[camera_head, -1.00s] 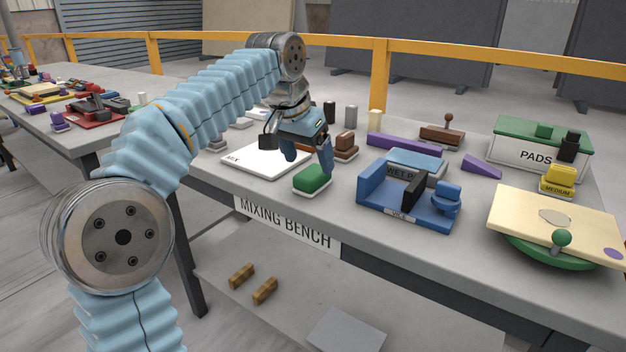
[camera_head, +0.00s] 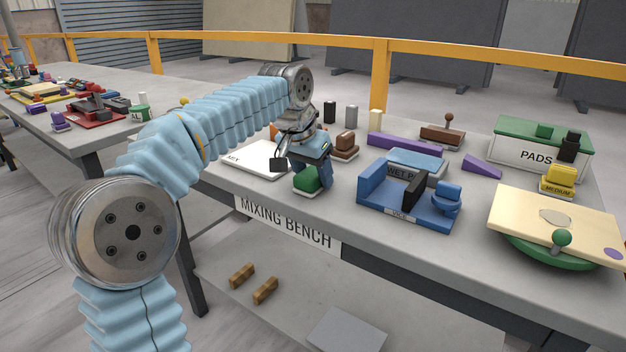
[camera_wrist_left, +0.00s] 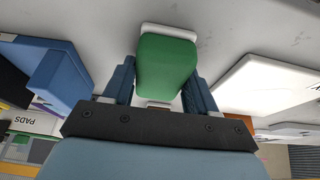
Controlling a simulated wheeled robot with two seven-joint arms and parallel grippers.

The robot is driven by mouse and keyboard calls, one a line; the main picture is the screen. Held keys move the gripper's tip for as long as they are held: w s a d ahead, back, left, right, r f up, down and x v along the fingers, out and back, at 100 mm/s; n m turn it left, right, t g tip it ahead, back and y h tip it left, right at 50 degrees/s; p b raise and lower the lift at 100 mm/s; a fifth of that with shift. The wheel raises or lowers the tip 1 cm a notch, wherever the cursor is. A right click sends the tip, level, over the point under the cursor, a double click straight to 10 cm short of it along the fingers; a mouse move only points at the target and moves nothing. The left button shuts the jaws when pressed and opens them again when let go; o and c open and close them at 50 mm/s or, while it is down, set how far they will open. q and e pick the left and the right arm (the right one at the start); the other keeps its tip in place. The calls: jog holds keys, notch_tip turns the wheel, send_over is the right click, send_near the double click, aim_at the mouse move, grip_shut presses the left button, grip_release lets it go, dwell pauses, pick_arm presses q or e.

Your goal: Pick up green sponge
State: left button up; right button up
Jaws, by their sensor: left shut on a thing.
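The green sponge (camera_head: 304,181) has a white base and sits on the grey bench top near its front edge. My left gripper (camera_head: 311,176) reaches down over it with a finger at each side. In the left wrist view the sponge (camera_wrist_left: 167,66) lies between the two blue fingers of the left gripper (camera_wrist_left: 160,88), which is shut on it. Whether the base still touches the bench is hard to tell. My right gripper is not in view.
A white board (camera_head: 250,160) lies just left of the sponge. A blue vice (camera_head: 372,196) stands to the right. The bench's front edge (camera_head: 330,213) is close.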

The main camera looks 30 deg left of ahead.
aim_at(314, 171)
pick_arm(q)
jog(key=shift+r, duration=0.15)
jog(key=shift+r, duration=0.25)
notch_tip(314, 171, up, 3)
jog(key=shift+d+f, duration=0.1)
jog(key=s+d+r, duration=0.8)
jog(key=d+r, duration=0.1)
jog(key=d, duration=0.1)
jog(key=shift+s+d+r, duration=0.25)
jog(key=shift+s+d, duration=0.1)
jog(key=shift+s, duration=0.05)
